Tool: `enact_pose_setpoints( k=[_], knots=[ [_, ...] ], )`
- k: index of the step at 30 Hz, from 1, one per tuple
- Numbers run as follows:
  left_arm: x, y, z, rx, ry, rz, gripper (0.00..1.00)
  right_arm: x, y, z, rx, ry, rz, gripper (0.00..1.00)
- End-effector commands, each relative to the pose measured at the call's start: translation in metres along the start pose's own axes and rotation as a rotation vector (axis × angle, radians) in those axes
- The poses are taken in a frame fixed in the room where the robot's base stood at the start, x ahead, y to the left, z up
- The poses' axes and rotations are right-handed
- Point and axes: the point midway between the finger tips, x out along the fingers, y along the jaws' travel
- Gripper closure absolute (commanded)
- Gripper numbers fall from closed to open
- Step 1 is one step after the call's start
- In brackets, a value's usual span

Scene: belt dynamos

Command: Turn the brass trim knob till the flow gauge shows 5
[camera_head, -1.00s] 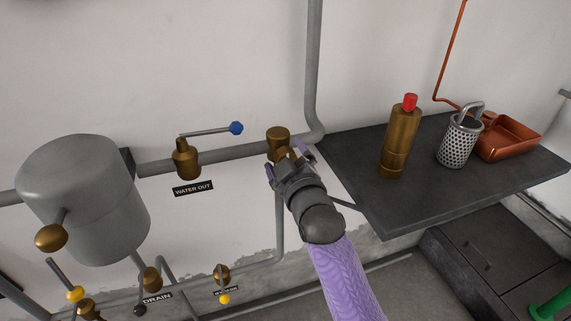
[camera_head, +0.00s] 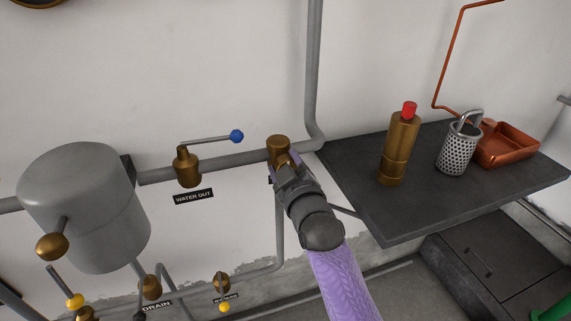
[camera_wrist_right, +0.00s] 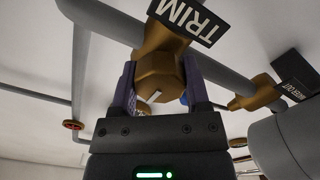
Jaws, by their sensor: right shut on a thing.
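The brass trim knob (camera_wrist_right: 158,78) is a faceted brass piece with a pale mark on its face, under a black TRIM label (camera_wrist_right: 187,18) in the right wrist view. In the head view the brass trim fitting (camera_head: 278,146) sits on the grey pipe, its lower part covered by my gripper. My right gripper (camera_head: 288,170) is shut on the knob, one purple finger on each side; it also shows in the right wrist view (camera_wrist_right: 160,88). A round brass-rimmed thing (camera_head: 38,3) is cut off at the top left; no dial reading shows. My left gripper is not in view.
A valve with a blue-tipped lever (camera_head: 236,136) stands left of the knob, above a WATER OUT label. A grey tank (camera_head: 85,200) is farther left. A dark shelf (camera_head: 400,220) at right holds a brass bottle (camera_head: 398,150), a perforated basket (camera_head: 458,155) and a copper tray (camera_head: 510,150).

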Motion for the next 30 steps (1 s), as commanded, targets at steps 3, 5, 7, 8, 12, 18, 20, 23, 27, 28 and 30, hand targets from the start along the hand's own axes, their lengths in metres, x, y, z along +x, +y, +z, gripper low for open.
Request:
enact_pose_setpoints(
  k=[3,5,7,8,12,18,20,23,27,28,30],
  knots=[
    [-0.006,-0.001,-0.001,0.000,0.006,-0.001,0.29,0.000,0.001,-0.001,0.057,-0.002,-0.001,0.99],
    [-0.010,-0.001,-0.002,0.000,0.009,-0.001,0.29,0.000,0.001,-0.002,0.098,-0.002,-0.001,0.99],
    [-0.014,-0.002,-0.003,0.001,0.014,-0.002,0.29,0.000,0.001,-0.002,0.154,-0.002,-0.001,0.99],
    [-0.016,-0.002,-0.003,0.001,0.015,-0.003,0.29,0.000,0.001,-0.002,0.180,-0.002,-0.002,0.99],
    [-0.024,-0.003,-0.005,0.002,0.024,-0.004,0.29,0.000,0.002,-0.002,0.310,-0.002,-0.001,0.99],
    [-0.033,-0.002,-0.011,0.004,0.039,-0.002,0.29,0.000,0.002,-0.001,0.501,-0.002,0.000,0.99],
    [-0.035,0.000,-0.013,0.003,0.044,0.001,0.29,0.000,0.001,-0.001,0.559,-0.003,0.000,0.99],
    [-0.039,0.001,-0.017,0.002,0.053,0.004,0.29,0.000,0.001,-0.001,0.654,-0.002,0.000,0.99],
    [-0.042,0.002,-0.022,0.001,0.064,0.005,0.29,0.000,0.001,0.000,0.783,-0.003,0.000,0.99],
    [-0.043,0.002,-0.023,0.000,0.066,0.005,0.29,0.000,0.001,0.000,0.808,-0.003,0.000,0.99],
    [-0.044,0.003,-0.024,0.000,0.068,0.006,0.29,0.000,0.001,0.000,0.867,-0.002,0.000,0.99]
  ],
)
